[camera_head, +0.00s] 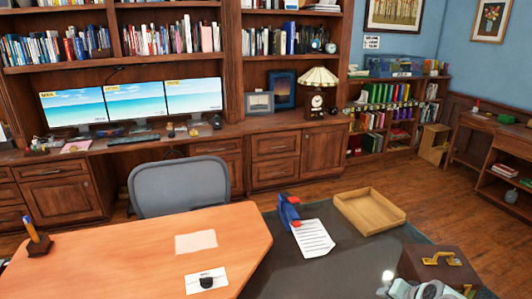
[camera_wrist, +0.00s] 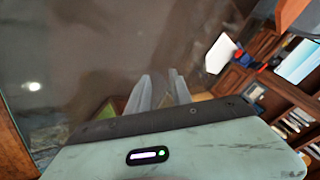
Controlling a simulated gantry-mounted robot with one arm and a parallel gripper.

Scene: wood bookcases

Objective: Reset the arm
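My gripper (camera_wrist: 161,76) shows in the wrist view as two pale grey fingers with a narrow gap between them. It is open and I see nothing held in it. The fingers point over a dark, blurred surface. In the head view, pale grey parts of my arm (camera_head: 428,291) show at the bottom right edge, in front of a brown box with a brass handle (camera_head: 438,266). The fingers cannot be made out in that view.
A dark desk top carries a wooden tray (camera_head: 369,211), a printed sheet (camera_head: 313,238) and a blue and red object (camera_head: 288,210). A light wooden desk (camera_head: 130,255) with papers lies left. A grey chair (camera_head: 179,187) stands behind, before bookcases and monitors.

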